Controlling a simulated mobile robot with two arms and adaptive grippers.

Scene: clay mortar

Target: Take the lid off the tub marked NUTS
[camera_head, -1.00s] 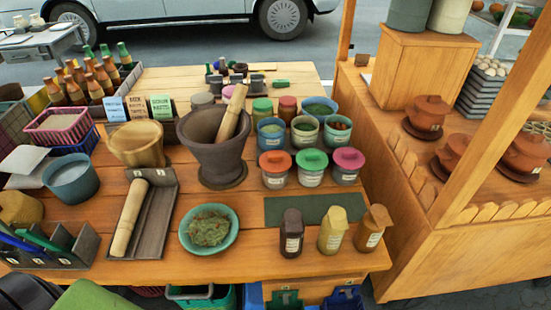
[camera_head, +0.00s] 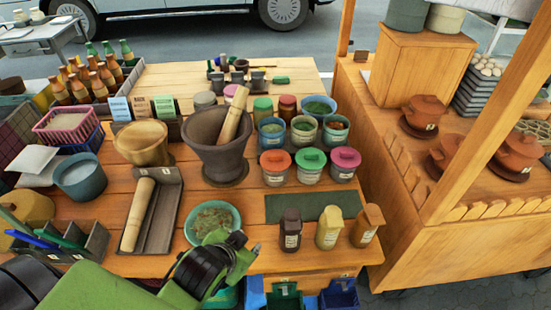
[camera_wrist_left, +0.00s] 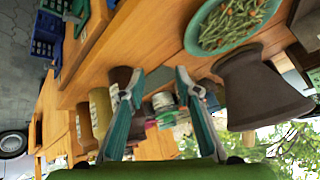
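Three lidded tubs stand in a row behind the dark green mat: one with an orange-red lid (camera_head: 275,167), one with a green lid (camera_head: 310,166) and one with a pink lid (camera_head: 345,164). All three lids are on. Their labels are too small to read, so I cannot tell which says NUTS. My left gripper (camera_head: 243,250) is at the table's front edge, below the green bowl and left of the jars, apart from the tubs. In the left wrist view its fingers (camera_wrist_left: 159,76) are spread and empty, with tubs small beyond them. My right gripper is not in view.
A bowl of green herbs (camera_head: 214,218) lies just behind the left gripper. Three small jars, dark (camera_head: 290,232), yellow (camera_head: 328,229) and brown (camera_head: 366,226), stand at the front. A large mortar (camera_head: 217,150) stands left of the tubs. The mat (camera_head: 312,206) is clear.

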